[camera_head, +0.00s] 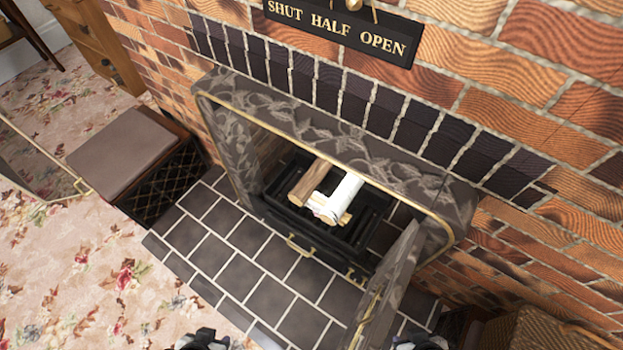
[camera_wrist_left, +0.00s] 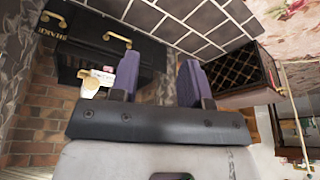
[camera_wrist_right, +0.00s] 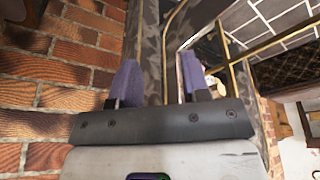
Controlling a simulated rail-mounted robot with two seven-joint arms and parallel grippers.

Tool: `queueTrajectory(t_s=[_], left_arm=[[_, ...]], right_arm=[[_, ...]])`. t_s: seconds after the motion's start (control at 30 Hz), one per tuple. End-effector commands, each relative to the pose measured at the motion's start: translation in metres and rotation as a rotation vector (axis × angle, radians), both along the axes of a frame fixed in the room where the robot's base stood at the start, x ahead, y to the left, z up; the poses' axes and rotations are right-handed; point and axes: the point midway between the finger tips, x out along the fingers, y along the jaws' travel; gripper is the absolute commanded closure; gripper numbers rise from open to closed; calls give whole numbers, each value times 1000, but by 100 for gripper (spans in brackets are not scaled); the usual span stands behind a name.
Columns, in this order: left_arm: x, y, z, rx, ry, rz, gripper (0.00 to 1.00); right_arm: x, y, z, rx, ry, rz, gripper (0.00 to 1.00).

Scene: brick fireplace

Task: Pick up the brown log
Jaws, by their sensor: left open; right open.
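The brown log (camera_head: 313,180) lies in the black grate (camera_head: 283,205) inside the fireplace, tilted, left of a white log (camera_head: 345,192) and close against it. Lighter cut ends show in front of them. My left gripper (camera_head: 203,341) is at the bottom edge of the head view, well short of the grate. In the left wrist view it is open and empty (camera_wrist_left: 158,80), with a white log (camera_wrist_left: 92,85) beyond its left finger; I cannot make out the brown log there. My right gripper (camera_head: 420,343) is at the bottom right, open and empty in the right wrist view (camera_wrist_right: 160,85).
A patterned fireplace surround (camera_head: 235,140) frames the opening. An open door panel (camera_head: 393,275) stands on its right side, near my right gripper. A cushioned box (camera_head: 125,150) sits left of the tiled hearth (camera_head: 245,255). A wicker basket (camera_head: 535,335) is at lower right.

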Motion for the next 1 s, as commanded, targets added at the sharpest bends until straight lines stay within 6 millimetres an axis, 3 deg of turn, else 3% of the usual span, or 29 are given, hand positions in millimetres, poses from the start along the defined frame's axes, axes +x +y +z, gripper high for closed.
queueTrajectory(t_s=[0.07,0.57,1.0], left_arm=[[0,0,0,0,0,0,50],[0,0,0,0,1,0,3],[0,0,10,0,1,0,3]], right_arm=[[0,0,0,0,0,0,57],[0,0,0,0,1,0,57],[0,0,10,0,1,0,57]])
